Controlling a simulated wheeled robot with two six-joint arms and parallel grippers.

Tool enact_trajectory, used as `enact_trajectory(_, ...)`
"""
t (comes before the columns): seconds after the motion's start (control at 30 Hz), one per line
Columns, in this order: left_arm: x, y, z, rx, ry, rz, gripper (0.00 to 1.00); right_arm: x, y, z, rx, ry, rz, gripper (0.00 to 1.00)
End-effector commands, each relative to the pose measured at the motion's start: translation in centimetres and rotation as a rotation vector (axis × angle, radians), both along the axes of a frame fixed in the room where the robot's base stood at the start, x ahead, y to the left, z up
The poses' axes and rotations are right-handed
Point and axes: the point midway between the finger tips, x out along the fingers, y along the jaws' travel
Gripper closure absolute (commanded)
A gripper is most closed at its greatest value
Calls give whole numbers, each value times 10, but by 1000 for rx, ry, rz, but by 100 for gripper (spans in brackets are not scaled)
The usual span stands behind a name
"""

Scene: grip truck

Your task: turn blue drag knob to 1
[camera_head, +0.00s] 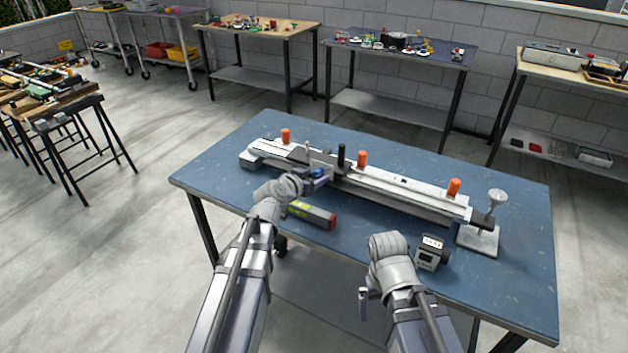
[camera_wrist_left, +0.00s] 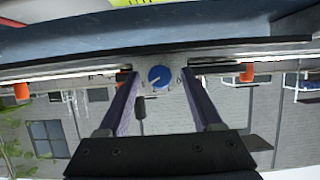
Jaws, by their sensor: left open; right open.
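The blue drag knob (camera_head: 318,172) is on the carriage of a long white slider rail (camera_head: 400,188) on the blue table. It also shows in the left wrist view (camera_wrist_left: 160,77), with a pale pointer line, on a grey plate. The number it points to is too small to read. My left gripper (camera_head: 322,181) is open at the carriage. In the wrist view its two fingers stand on either side of the knob, with gaps between. My right gripper (camera_head: 363,303) is open, empty and low in front of the table's near edge, far from the knob.
A green and red box (camera_head: 312,214) lies in front of the rail. A small device with a display (camera_head: 431,252) stands near my right arm. Orange posts (camera_head: 362,159) and a black post (camera_head: 341,156) rise from the rail. A funnel-topped stand (camera_head: 480,238) is at its right end.

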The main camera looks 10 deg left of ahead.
Motion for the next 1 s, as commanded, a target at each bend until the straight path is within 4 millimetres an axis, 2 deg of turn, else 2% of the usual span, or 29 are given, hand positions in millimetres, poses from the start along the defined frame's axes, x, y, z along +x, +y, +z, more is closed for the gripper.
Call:
enact_trajectory(0.23, 1, 0, 0, 0, 0, 0, 35, 0, 0, 0, 0, 0, 0, 0)
enact_trajectory(0.8, 0, 0, 0, 0, 0, 0, 99, 0, 0, 0, 0, 0, 0, 0)
enact_trajectory(1.0, 0, 0, 0, 0, 1, -1, 100, 0, 0, 0, 0, 0, 0, 0)
